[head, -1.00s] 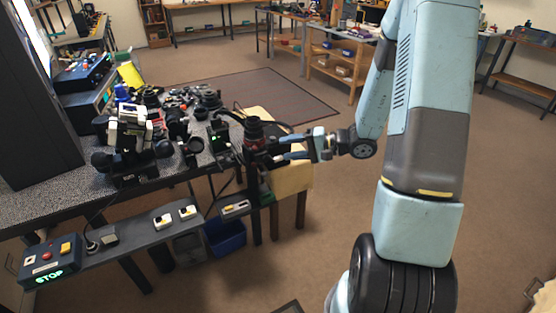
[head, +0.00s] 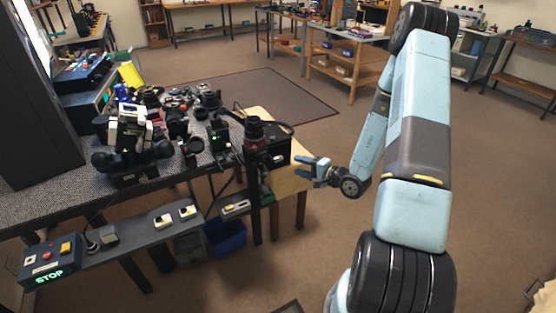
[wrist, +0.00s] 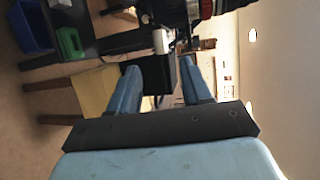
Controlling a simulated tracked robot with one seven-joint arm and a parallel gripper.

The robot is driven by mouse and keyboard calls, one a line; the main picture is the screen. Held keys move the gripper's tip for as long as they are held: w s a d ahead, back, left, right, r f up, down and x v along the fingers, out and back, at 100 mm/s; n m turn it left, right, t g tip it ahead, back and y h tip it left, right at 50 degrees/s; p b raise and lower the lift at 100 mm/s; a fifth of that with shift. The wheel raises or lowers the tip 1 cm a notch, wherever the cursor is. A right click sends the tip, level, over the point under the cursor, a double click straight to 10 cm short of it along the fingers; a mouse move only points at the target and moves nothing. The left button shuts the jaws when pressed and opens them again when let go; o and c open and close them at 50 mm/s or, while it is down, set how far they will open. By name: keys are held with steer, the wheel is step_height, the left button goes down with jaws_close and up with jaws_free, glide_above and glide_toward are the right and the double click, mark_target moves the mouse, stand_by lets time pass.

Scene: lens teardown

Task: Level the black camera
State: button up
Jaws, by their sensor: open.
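The black camera (head: 276,150) stands at the right end of the bench, with a dark, red-ringed lens-like cylinder (head: 254,131) at its left side. I cannot tell from here how far the camera tilts. My gripper (head: 304,168) is open and empty, to the right of the camera and apart from it. In the wrist view, the two blue fingers of my gripper (wrist: 160,72) are spread wide. A black box-like body (wrist: 157,76) shows beyond and between them, and a red-ringed cylinder (wrist: 206,9) shows at the top.
The bench (head: 60,185) is crowded with camera parts and a black-and-white device (head: 130,130). A lower shelf (head: 150,228) carries switches and a box reading STOP (head: 48,262). A pale wooden stand (head: 290,183) is below the camera. A blue bin (head: 226,236) sits beneath. Floor to the right is open.

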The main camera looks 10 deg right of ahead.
mark_target(278, 159)
steer(key=x, duration=1.1)
jaws_close()
stand_by(0.4)
